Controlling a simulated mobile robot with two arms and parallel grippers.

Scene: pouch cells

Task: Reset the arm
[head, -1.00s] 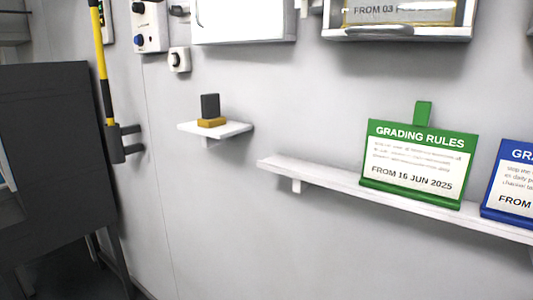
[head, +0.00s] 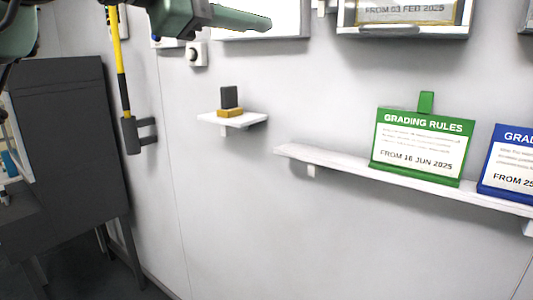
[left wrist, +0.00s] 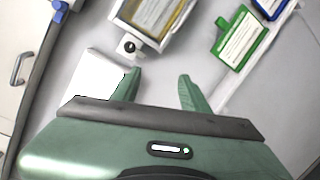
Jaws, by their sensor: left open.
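My left gripper (head: 235,20) comes in at the top left of the head view, raised in front of the wall. In the left wrist view its two green fingers (left wrist: 160,88) stand apart with nothing between them. My right gripper is in neither view.
A green grading rules sign (head: 422,145) and a blue sign (head: 508,160) stand on a long white shelf (head: 325,158). A small shelf (head: 245,121) holds a dark block on a yellow base (head: 229,102). A yellow and black bar (head: 122,85) and a dark cabinet (head: 70,150) are at left.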

